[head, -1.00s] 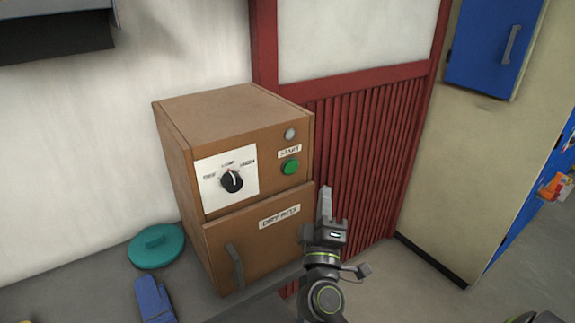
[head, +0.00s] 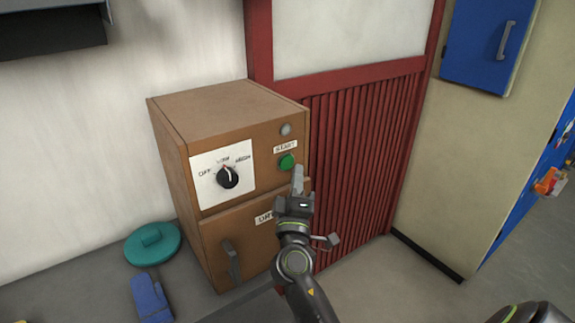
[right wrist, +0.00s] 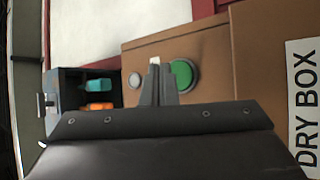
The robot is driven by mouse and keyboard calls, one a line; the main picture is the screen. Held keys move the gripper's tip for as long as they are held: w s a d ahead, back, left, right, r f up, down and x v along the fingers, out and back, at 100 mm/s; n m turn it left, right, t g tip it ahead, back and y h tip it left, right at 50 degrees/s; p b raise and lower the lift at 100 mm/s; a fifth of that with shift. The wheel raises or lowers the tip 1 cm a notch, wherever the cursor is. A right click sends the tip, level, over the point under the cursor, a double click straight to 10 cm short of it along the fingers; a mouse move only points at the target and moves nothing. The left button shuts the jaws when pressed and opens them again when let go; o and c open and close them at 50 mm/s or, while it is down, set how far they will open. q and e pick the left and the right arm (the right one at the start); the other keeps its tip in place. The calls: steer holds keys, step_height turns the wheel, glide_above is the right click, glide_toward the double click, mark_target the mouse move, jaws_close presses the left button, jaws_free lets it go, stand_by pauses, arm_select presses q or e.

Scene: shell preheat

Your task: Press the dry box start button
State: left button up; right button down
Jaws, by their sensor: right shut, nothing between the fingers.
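The dry box (head: 225,115) is a brown wooden cabinet on the counter. Its green start button (head: 287,162) is at the upper right of the front, under a START label (head: 285,147) and a grey round lamp (head: 285,129). The button also shows in the right wrist view (right wrist: 182,75), just beyond the fingertips. My right gripper (head: 298,172) is shut and empty, with its tips just below and right of the button in the head view. I cannot tell whether they touch it. The lamp looks unlit. My left gripper is not in view.
A black dial (head: 228,177) on a white plate is left of the button. The door handle (head: 232,262) sticks out below. A teal lid (head: 152,244) and a blue glove (head: 151,299) lie on the counter. A red slatted panel (head: 355,160) stands behind, at the right.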

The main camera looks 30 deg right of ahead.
steer(key=shift+w, duration=0.55)
stand_by(1.7)
steer(key=shift+w+a+b, duration=0.1)
steer(key=shift+w+b, duration=0.25)
steer(key=shift+w, duration=0.05)
steer(key=shift+w+b, duration=0.3)
steer(key=shift+w, duration=0.1)
stand_by(0.5)
steer(key=shift+s, duration=0.85)
steer(key=s, duration=0.5)
steer(key=shift+d, duration=0.2)
